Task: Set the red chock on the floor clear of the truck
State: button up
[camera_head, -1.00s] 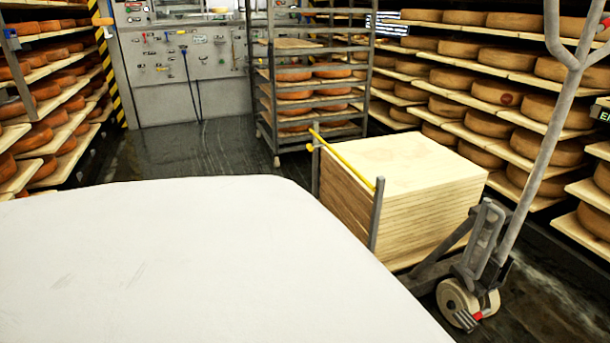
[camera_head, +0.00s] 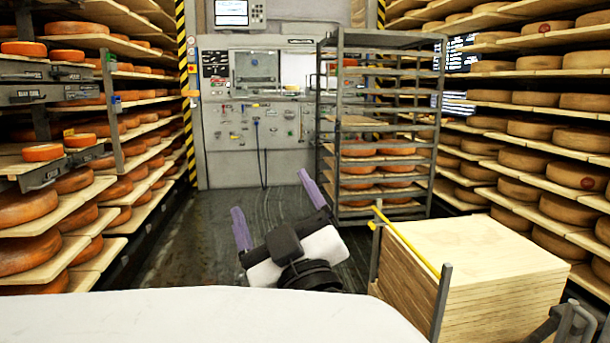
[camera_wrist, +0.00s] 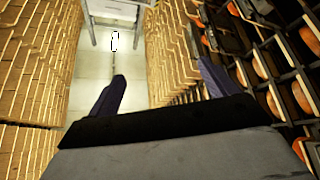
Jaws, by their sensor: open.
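The red chock is not visible in either current view. Part of the grey truck (camera_head: 572,322) shows at the lower right edge of the head view; its wheels are out of frame. A stack of pale boards (camera_head: 495,295) is beside it, with a yellow bar (camera_head: 408,240) along its left side. My gripper (camera_head: 276,208) is left of the boards in the head view, with its two purple fingers spread apart and nothing between them. The open fingers also show in the wrist view (camera_wrist: 160,86).
A tall metal rack (camera_head: 385,125) with several orange cheese wheels stands behind the boards. Cheese shelves line the left (camera_head: 45,255) and right (camera_head: 535,155). A control panel (camera_head: 250,115) closes the far end. Dark wet floor (camera_head: 185,240) is clear in the aisle.

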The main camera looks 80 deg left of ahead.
jog(key=w+d+r+m+t+y, duration=0.2)
jog(key=d+r+m+y, duration=0.1)
jog(key=d+r, duration=0.5)
jog(key=shift+w+d+m+y, duration=0.15)
jog(key=shift+d+m+y, duration=0.35)
jog(key=shift+y, duration=0.4)
